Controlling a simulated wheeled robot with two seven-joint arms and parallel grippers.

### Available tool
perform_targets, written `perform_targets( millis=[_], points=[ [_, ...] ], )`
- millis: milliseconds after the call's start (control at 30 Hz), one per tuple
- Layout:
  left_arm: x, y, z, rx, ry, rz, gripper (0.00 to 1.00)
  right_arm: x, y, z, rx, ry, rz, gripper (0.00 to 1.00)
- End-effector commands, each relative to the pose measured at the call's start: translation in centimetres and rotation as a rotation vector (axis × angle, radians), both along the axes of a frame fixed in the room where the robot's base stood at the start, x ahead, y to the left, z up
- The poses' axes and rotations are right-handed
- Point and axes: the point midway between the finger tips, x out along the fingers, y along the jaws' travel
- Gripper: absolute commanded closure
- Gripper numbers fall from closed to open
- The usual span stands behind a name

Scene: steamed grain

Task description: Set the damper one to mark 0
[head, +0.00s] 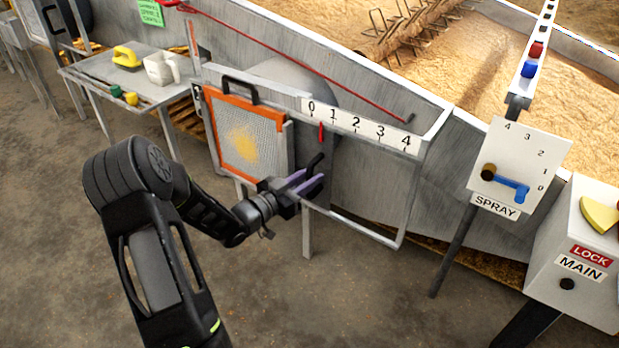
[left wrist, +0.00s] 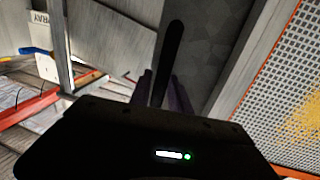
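The damper is a dark grey sliding plate (head: 313,194) in a grey metal frame, with a black bar handle (head: 316,162) sticking out of it. A white scale (head: 357,128) marked 0 to 4 runs above it. The red pointer (head: 321,132) stands between marks 0 and 1. My left gripper (head: 314,177) has its two purple fingers close together at the handle. In the left wrist view the handle (left wrist: 173,50) rises between the fingers (left wrist: 164,92) and seems to fill the gap; the contact is partly hidden by the gripper body. My right gripper does not show.
An orange-framed mesh panel (head: 252,97) with its own black handle is left of the plate. To the right stand the SPRAY dial panel (head: 520,155) and a MAIN/LOCK box (head: 583,240). A side table (head: 148,92) holds small items. The floor in front is clear.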

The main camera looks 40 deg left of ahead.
Motion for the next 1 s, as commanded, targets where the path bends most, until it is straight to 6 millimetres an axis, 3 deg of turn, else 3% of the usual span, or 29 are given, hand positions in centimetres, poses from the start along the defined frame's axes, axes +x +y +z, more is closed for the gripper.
perform_targets(
  millis=[267,1000],
  points=[
    [-0.02,0.0,0.0,0.0,0.0,0.0,1.0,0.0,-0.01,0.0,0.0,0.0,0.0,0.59],
    [-0.03,0.0,-0.02,0.0,0.0,0.0,1.0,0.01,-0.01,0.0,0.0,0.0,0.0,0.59]
  ],
)
